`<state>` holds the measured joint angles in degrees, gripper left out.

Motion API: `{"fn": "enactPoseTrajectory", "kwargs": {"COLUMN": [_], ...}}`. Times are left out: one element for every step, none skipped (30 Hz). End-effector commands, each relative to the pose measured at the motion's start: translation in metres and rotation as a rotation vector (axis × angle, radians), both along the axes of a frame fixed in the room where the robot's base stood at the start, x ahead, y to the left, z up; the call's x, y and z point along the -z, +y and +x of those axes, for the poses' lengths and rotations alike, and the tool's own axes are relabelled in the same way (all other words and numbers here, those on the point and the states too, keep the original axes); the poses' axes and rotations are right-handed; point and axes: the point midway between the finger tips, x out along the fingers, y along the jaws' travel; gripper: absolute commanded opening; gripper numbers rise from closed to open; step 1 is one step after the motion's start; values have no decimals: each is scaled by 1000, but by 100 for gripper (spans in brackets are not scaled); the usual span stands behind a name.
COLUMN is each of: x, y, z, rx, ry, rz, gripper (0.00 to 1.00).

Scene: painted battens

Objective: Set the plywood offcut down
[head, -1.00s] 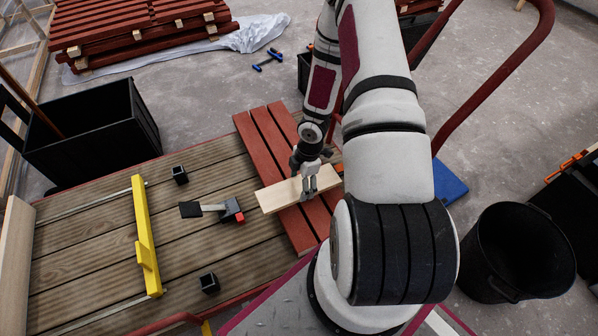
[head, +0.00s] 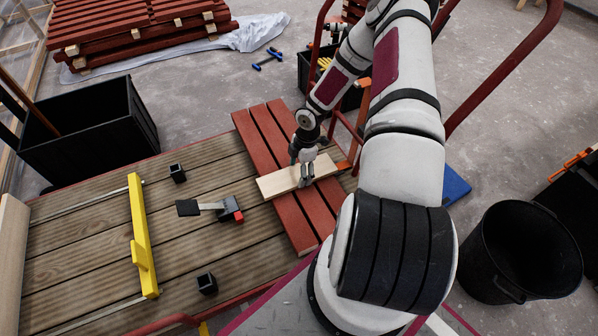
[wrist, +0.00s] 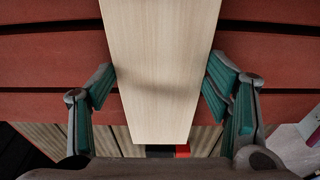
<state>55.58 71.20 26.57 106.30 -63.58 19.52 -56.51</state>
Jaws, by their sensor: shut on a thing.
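The plywood offcut (head: 279,184) is a pale flat board lying crosswise over the red-painted battens (head: 263,141). My gripper (head: 304,181) points down and is shut on the offcut across its width, near the middle of its length. In the wrist view the offcut (wrist: 160,70) runs between the two green-padded fingers of my gripper (wrist: 160,85), with the battens (wrist: 50,62) below it. The offcut looks level and close to the battens; I cannot tell whether it touches them.
The battens lie on a wooden deck (head: 90,215) with a yellow bar (head: 141,225), a scraper-like tool (head: 210,207) and small black blocks (head: 177,172). A black crate (head: 90,130) stands at left. A black bucket (head: 520,250) stands at right.

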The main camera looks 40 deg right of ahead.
Motion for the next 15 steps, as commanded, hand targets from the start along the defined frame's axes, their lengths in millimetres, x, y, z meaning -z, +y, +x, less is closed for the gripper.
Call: {"fn": "enactPoseTrajectory", "kwargs": {"x": [-1, -1, -1, 0, 1, 3, 2, 2, 2, 2, 2, 2, 2, 2, 2], "y": [0, 0, 0, 0, 0, 0, 0, 0, 0, 0, 0, 0, 0, 0, 0], "z": [0, 0, 0, 0, 0, 0, 0, 0, 0, 0, 0, 0, 0, 0, 0], "rx": [0, 0, 0, 0, 0, 0, 0, 0, 0, 0, 0, 0, 0, 0, 0], "ry": [-1, -1, 0, 0, 0, 0, 0, 0, 1, 0, 0, 0, 0, 0, 0], "rz": [0, 0, 0, 0, 0, 0, 0, 0, 0, 0, 0, 0, 0, 0, 0], "gripper": [34, 34, 34, 34, 34, 34, 77, 84, 91, 91, 91, 91, 91, 91, 91]}}
